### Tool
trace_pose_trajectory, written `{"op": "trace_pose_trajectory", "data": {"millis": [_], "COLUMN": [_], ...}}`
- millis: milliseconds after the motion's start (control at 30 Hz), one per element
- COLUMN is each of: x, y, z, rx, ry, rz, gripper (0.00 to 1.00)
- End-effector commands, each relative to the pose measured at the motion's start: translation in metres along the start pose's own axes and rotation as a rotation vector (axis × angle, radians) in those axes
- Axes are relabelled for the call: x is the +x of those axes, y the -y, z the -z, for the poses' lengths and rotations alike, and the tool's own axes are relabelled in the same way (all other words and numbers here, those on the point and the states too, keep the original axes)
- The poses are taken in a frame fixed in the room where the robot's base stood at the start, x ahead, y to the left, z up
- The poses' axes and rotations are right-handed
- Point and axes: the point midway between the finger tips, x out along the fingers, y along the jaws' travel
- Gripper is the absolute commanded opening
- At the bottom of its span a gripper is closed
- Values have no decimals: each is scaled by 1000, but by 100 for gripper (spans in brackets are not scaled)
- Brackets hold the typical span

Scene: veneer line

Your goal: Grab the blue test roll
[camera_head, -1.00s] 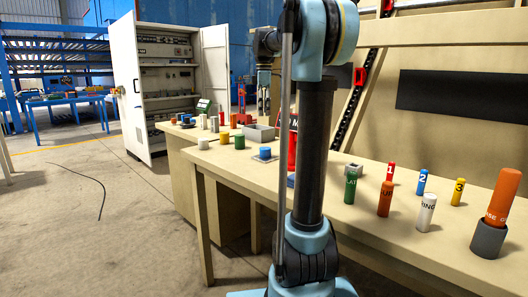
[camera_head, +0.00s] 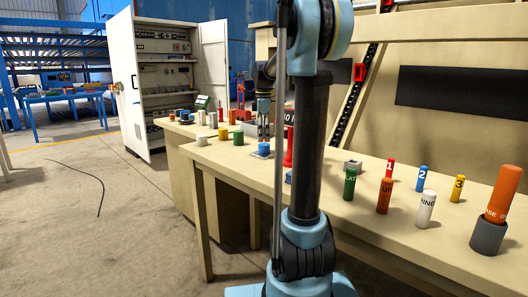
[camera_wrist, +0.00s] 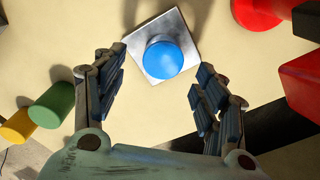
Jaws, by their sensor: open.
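A blue roll (camera_wrist: 165,57) stands on a square grey plate (camera_wrist: 189,27) in the wrist view, seen from above. It also shows on the table in the head view (camera_head: 264,147), just below my gripper. My gripper (camera_wrist: 158,86) is open and empty; its two fingers are spread to the left and right of the roll's near side, apart from it. In the head view my gripper (camera_head: 264,136) hangs low over the plate, partly behind my arm.
Green (camera_wrist: 52,105) and yellow (camera_wrist: 18,126) cylinders lie to the left of my fingers in the wrist view. A red object (camera_wrist: 262,14) is at upper right. Several labelled rolls, including a blue one marked 2 (camera_head: 422,179), stand farther right on the table (camera_head: 330,215).

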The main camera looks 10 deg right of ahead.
Motion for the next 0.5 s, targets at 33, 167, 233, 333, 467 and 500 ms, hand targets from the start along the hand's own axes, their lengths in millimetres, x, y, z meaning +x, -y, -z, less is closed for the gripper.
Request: {"op": "trace_pose_trajectory", "data": {"millis": [33,167,233,333,467,500], "x": [4,22,31,42,49,50], "y": [0,2,2,2,2,2], "z": [-1,-3,-4,-3,-3,-3], "rx": [0,0,0,0,0,0], "ry": [0,0,0,0,0,0], "rz": [0,0,0,0,0,0], "gripper": [65,65,65,65,65,65]}}
